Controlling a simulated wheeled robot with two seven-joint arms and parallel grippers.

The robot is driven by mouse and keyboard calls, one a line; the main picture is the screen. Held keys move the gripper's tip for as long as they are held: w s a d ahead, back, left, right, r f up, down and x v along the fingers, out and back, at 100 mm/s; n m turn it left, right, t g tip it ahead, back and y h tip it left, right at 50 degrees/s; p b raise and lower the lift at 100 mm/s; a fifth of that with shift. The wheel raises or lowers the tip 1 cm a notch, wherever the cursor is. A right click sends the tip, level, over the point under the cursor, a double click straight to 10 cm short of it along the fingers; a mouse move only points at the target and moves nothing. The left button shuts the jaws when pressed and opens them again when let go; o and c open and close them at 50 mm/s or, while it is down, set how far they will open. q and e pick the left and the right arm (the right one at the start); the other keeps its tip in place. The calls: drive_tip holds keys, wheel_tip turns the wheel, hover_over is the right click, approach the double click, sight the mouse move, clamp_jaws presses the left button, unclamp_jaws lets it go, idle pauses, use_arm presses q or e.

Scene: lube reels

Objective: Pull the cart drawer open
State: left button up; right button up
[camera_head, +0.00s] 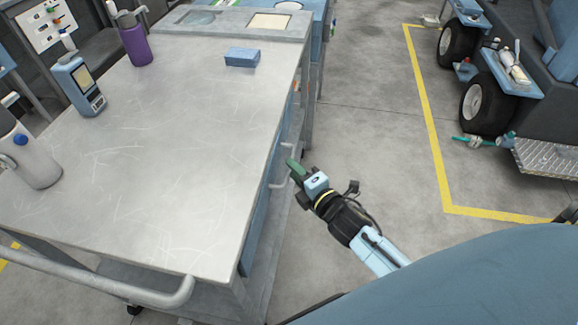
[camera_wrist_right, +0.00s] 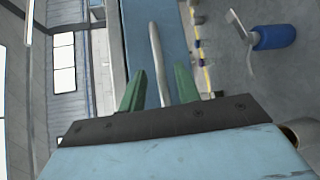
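The cart (camera_head: 165,140) has a scratched grey metal top and fills the left of the head view. Its blue drawer front (camera_head: 256,228) is on the right side, seen at a steep angle. A grey bar handle (camera_head: 280,172) stands out from that side. My right gripper (camera_head: 294,168) is at the handle, its green fingers pointing toward the cart. In the right wrist view, the handle (camera_wrist_right: 156,62) reaches down between the two green fingers (camera_wrist_right: 160,90), which are apart with gaps on both sides. The left gripper does not show.
On the cart top stand a purple bottle (camera_head: 135,42), a blue handheld device (camera_head: 78,86), a grey jug (camera_head: 30,158) and a blue block (camera_head: 242,57). A push bar (camera_head: 110,285) runs along the near edge. The floor right of the cart is clear up to a yellow line (camera_head: 432,130).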

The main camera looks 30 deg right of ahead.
drive_tip(key=shift+w+a+f, duration=0.1)
drive_tip(key=shift+w+f, duration=0.05)
drive_tip(key=shift+w, duration=0.7)
drive_tip(key=shift+w+a+f, duration=0.1)
drive_tip(key=shift+w, duration=0.7)
clamp_jaws()
